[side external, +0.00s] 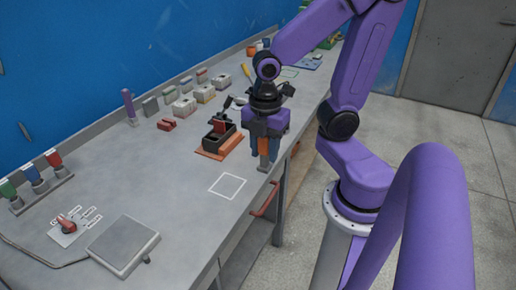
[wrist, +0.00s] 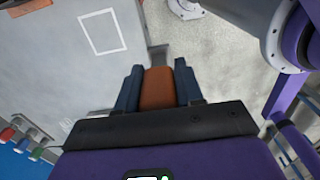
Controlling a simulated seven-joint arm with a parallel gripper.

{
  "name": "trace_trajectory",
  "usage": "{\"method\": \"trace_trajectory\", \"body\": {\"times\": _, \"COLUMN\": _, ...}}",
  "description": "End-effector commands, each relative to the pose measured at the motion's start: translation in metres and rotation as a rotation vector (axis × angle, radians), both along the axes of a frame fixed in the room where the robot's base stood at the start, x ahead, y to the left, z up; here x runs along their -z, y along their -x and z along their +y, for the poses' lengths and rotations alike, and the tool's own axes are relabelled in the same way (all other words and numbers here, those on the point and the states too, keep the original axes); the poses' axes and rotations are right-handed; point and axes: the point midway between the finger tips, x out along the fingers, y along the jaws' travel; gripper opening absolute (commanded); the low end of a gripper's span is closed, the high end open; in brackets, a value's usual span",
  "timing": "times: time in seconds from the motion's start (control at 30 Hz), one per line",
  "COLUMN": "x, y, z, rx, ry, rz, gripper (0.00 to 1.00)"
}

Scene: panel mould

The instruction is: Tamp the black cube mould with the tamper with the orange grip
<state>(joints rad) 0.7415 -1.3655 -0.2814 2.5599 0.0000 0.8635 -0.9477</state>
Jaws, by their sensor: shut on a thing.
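My gripper (side external: 263,152) is shut on the orange grip of the tamper (side external: 263,147). The tamper hangs upright near the front edge of the bench, to the right of the mould, with its grey foot low by the bench top. I cannot tell whether the foot touches the bench. In the wrist view the orange grip (wrist: 159,86) sits between the two blue fingers. The black mould (side external: 219,136) stands on an orange-brown base plate (side external: 208,153), with open cells on top and something red by its far side.
A white square outline (side external: 228,186) marks clear bench in front of the mould. A grey scale (side external: 124,246) and a red-knobbed switch (side external: 68,226) are at the near left.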

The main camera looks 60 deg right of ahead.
Motion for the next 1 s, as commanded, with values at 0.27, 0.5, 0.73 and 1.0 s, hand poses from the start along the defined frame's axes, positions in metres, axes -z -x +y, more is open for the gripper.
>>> {"method": "trace_trajectory", "body": {"times": 0.27, "x": -0.01, "y": -0.026, "z": 0.001, "rx": 0.008, "ry": 0.0, "rz": 0.0, "gripper": 0.06}}
{"method": "trace_trajectory", "body": {"times": 0.5, "x": -0.023, "y": -0.102, "z": -0.017, "rx": 0.011, "ry": 0.0, "rz": 0.0, "gripper": 0.06}}
{"method": "trace_trajectory", "body": {"times": 0.73, "x": -0.028, "y": -0.173, "z": -0.065, "rx": 0.011, "ry": 0.0, "rz": 0.001, "gripper": 0.06}}
{"method": "trace_trajectory", "body": {"times": 1.0, "x": -0.024, "y": -0.233, "z": -0.147, "rx": 0.01, "ry": 0.0, "rz": 0.0, "gripper": 0.06}}
